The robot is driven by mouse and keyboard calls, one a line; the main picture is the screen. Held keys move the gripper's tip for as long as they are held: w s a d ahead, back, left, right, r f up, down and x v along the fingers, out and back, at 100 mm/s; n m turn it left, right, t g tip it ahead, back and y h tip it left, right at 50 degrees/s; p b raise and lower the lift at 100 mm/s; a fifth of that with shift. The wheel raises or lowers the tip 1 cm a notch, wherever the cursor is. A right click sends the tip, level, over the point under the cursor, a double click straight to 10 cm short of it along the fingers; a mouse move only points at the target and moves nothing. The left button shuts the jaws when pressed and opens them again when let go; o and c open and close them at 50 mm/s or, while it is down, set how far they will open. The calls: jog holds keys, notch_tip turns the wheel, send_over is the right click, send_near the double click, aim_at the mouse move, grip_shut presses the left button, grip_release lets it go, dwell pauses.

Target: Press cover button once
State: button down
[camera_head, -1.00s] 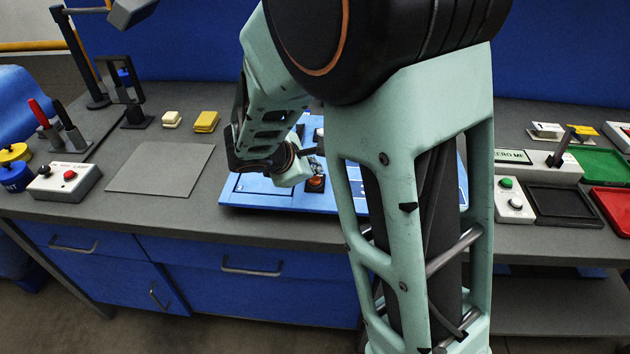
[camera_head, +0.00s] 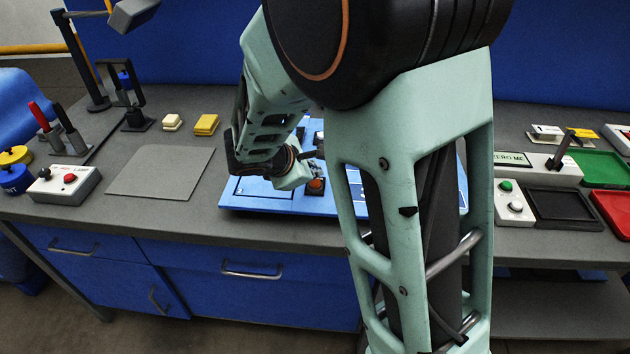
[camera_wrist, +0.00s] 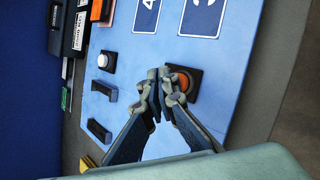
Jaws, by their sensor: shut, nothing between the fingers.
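A blue panel (camera_head: 262,197) lies on the bench, partly hidden by my arm. It carries an orange round button in a dark square housing (camera_head: 316,184), also in the wrist view (camera_wrist: 190,77), and a white button (camera_head: 319,137), also in the wrist view (camera_wrist: 107,61). No readable label shows which is the cover button. My gripper (camera_wrist: 158,88) is shut and empty. In the wrist view its fingertips overlap the left part of the orange button's housing; I cannot tell whether they touch it. In the head view its fingers are mostly hidden behind the wrist.
Left of the panel lie a grey mat (camera_head: 163,173) and a box with a red button (camera_head: 66,182). Right are a box with green and white buttons (camera_head: 513,204), a dark tray (camera_head: 562,207) and a green tray (camera_head: 600,163). The wrist view shows dark upright blocks (camera_wrist: 100,131) on the panel.

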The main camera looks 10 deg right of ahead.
aim_at(314, 184)
jog(key=shift+f, duration=0.1)
jog(key=shift+f+b, duration=0.35)
jog(key=shift+b, duration=0.25)
jog(key=shift+f+b, duration=0.5)
jog(key=shift+b, duration=0.1)
dwell(0.6)
jog(key=shift+r, duration=0.1)
jog(key=shift+r+p, duration=0.7)
jog(key=shift+r, duration=0.15)
notch_tip(314, 184, up, 5)
jog(key=p, duration=0.4)
jog(key=shift+r, duration=0.1)
dwell(0.6)
